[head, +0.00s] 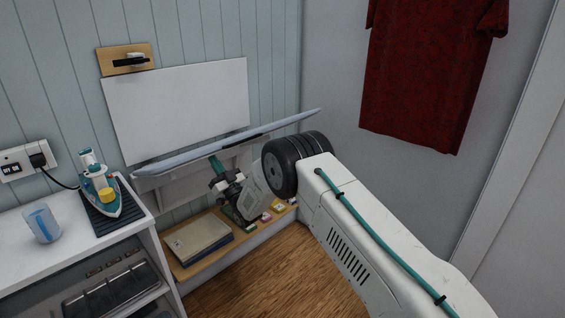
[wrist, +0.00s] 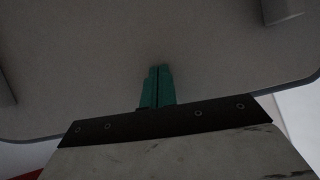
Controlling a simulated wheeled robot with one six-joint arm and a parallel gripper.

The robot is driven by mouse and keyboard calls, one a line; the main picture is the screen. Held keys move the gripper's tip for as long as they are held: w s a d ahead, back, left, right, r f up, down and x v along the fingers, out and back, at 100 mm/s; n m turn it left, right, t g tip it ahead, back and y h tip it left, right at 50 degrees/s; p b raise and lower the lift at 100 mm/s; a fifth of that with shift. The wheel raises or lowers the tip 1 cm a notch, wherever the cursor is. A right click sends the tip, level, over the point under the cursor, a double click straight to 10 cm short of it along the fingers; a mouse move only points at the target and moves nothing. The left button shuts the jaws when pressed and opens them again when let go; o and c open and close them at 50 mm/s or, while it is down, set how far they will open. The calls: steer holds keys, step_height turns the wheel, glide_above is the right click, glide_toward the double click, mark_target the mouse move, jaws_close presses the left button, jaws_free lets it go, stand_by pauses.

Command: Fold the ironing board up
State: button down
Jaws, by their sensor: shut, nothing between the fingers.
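The ironing board (head: 240,137) shows nearly edge-on in the head view, a thin pale blue-grey slab sticking out below a white panel (head: 180,105) on the wall. It slants, its right end higher. A wooden block with a black latch-like bar (head: 128,61) is above the panel. My gripper (head: 216,163) is below the board, teal fingers pointing up. In the wrist view the shut, empty fingers (wrist: 157,72) are in front of the board's grey underside (wrist: 90,60). I cannot tell whether the tips touch it.
A counter at the left holds an iron (head: 100,190) on a dark mat and a blue-white cup (head: 42,223). A low wooden shelf below the board holds books (head: 198,240) and small items. A red shirt (head: 425,70) hangs at the right.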

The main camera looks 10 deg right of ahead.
steer(key=shift+r, duration=0.4)
steer(key=shift+w+a+r, duration=0.15)
steer(key=shift+w+r, duration=0.05)
steer(key=shift+r, duration=0.4)
steer(key=shift+w+a+r, duration=0.1)
steer(key=shift+w+r, duration=0.1)
steer(key=shift+r, duration=0.35)
steer(key=shift+w+a+r, duration=0.15)
steer(key=shift+w+r, duration=0.05)
steer(key=shift+r, duration=0.4)
steer(key=shift+w+a+r, duration=0.2)
steer(key=shift+w+r, duration=0.05)
steer(key=shift+r, duration=0.3)
steer(key=shift+w+a+r, duration=0.15)
steer(key=shift+w+r, duration=0.15)
steer(key=shift+r, duration=0.2)
steer(key=shift+w+a+r, duration=0.2)
steer(key=shift+w+r, duration=0.05)
steer(key=shift+r, duration=0.4)
